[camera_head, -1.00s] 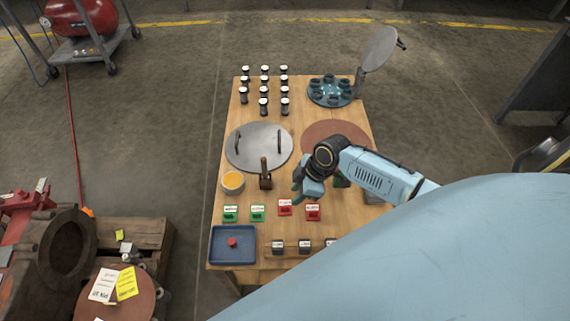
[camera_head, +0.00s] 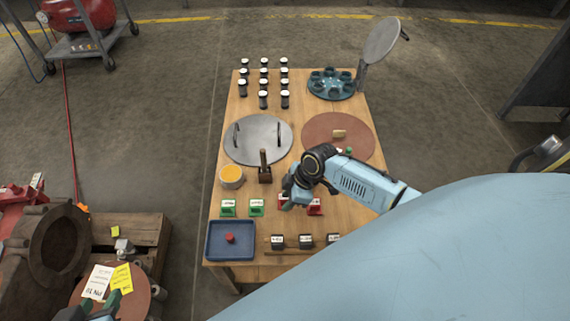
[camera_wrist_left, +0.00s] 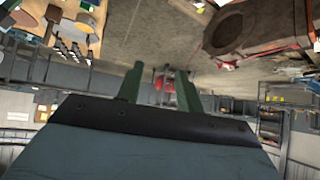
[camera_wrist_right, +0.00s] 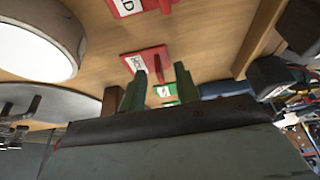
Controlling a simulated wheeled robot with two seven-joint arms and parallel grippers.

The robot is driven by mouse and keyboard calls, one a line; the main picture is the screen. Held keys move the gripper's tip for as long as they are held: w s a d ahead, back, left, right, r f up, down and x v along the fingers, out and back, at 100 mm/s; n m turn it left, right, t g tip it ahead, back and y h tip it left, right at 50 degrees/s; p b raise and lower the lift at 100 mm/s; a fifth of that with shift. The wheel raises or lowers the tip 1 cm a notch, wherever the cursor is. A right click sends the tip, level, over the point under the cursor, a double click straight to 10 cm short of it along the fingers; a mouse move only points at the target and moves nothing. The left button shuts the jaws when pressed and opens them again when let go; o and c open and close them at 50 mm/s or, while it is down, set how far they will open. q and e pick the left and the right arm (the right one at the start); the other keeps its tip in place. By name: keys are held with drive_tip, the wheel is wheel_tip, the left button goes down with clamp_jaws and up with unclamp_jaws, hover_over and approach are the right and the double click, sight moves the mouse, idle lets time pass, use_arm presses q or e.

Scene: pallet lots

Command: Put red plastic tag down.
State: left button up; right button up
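Two red plastic tags with white labels stand on the wooden table. In the head view one red tag (camera_head: 315,207) shows beside my right gripper (camera_head: 288,202), which partly hides the other. In the right wrist view my right gripper (camera_wrist_right: 160,85) has its two green fingers apart. A red tag (camera_wrist_right: 140,62) lies just beyond them, its upright fin in line with the gap; I cannot tell if they touch. The second red tag (camera_wrist_right: 128,7) is at the top edge. My left gripper (camera_wrist_left: 160,88) is open and empty, away from the table.
Two green tags (camera_head: 228,208) stand left of the red ones. A brown disc (camera_head: 362,137) lies behind my right arm.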

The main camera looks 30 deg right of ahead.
drive_tip(key=shift+w+a+f, duration=0.1)
drive_tip(key=shift+a+f, duration=0.05)
drive_tip(key=shift+f, duration=0.15)
clamp_jaws()
drive_tip(key=shift+r, duration=0.1)
idle(0.4)
